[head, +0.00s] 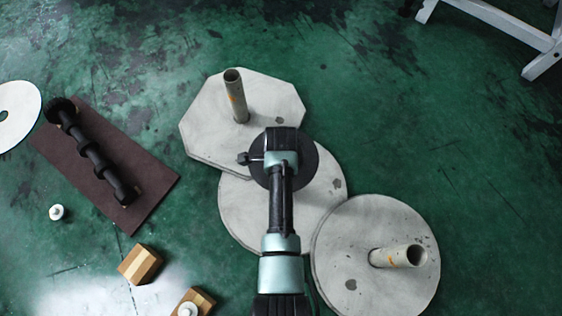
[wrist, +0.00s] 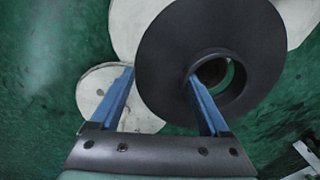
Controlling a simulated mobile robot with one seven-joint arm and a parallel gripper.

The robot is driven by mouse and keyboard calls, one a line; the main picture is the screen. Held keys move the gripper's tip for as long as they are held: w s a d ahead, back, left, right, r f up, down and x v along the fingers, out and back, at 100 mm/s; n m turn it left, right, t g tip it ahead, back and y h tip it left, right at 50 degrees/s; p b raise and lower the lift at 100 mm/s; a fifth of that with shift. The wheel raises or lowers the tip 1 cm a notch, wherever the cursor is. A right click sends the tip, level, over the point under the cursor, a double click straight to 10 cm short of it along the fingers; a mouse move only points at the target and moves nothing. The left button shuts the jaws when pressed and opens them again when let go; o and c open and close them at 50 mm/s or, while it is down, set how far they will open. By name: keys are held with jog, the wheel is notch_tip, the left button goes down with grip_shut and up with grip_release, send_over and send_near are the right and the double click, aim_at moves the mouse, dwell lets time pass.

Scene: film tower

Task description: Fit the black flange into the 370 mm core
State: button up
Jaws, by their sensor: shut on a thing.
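The black flange (wrist: 165,50), a flat disc with a raised hub ring, fills the upper middle of the wrist view. My gripper (wrist: 161,73) is shut on it, one finger at the hub ring and the other by the disc's left edge. In the head view the flange (head: 312,176) shows partly under my gripper (head: 281,150), above the middle grey base (head: 240,205). Two grey cores stand on other bases: one at the upper left (head: 236,95), one at the lower right (head: 397,256). Any core under the flange is hidden. Which core is 370 mm I cannot tell.
A brown mat (head: 149,178) at the left carries a black rod with several rings (head: 92,152). A white disc (head: 17,112), a small white knob (head: 57,212) and wooden blocks (head: 140,264) lie nearby. White legs (head: 490,18) stand at the upper right. Green floor is clear between.

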jog(key=shift+f+b, duration=0.35)
jog(key=shift+f, duration=0.2)
jog(key=shift+r, duration=0.15)
jog(key=shift+r+p, duration=0.45)
jog(key=shift+p, duration=0.35)
jog(key=shift+p, duration=0.35)
dwell(0.6)
jog(key=shift+f+b, duration=0.45)
jog(key=shift+f, duration=0.15)
dwell(0.6)
jog(key=o, duration=1.4)
